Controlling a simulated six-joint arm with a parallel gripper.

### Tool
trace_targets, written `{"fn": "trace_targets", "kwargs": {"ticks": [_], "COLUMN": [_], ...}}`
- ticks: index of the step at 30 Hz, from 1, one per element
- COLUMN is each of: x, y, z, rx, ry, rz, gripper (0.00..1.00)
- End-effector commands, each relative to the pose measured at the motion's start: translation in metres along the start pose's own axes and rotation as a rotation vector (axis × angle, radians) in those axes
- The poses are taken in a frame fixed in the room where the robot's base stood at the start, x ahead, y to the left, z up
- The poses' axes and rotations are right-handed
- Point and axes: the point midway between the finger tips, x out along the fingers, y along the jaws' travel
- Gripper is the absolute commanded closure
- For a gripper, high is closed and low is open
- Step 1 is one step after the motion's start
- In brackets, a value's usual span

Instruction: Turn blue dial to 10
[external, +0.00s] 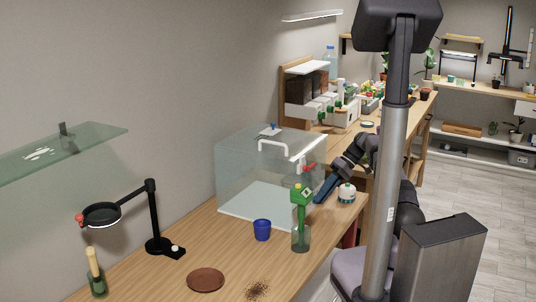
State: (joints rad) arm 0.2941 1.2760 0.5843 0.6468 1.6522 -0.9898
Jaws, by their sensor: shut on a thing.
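A small blue knob (273,126), perhaps the blue dial, sits on a pale plate on top of the clear glass case (237,165). Its markings and setting are too small to read. My gripper (319,198) is low at the front right of the case, well away from that knob. It points down and left, between a green-topped bottle (301,238) and a round white and green pot (346,194). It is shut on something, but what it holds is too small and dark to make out. A dark blue, long shape shows at my arm's end.
A blue cup (262,229), a brown saucer (206,280) and spilled soil (257,290) are on the wooden bench (225,255). A glass shelf (75,153) juts from the wall.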

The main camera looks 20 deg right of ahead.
Motion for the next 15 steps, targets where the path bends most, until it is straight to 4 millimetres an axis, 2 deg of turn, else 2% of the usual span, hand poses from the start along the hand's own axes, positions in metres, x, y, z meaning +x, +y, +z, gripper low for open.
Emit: {"fn": "trace_targets", "kwargs": {"ticks": [15], "x": [-0.0007], "y": [0.0010], "z": [-0.0007], "rx": [0.016], "ry": [0.002], "rz": [-0.037], "gripper": [0.99]}}
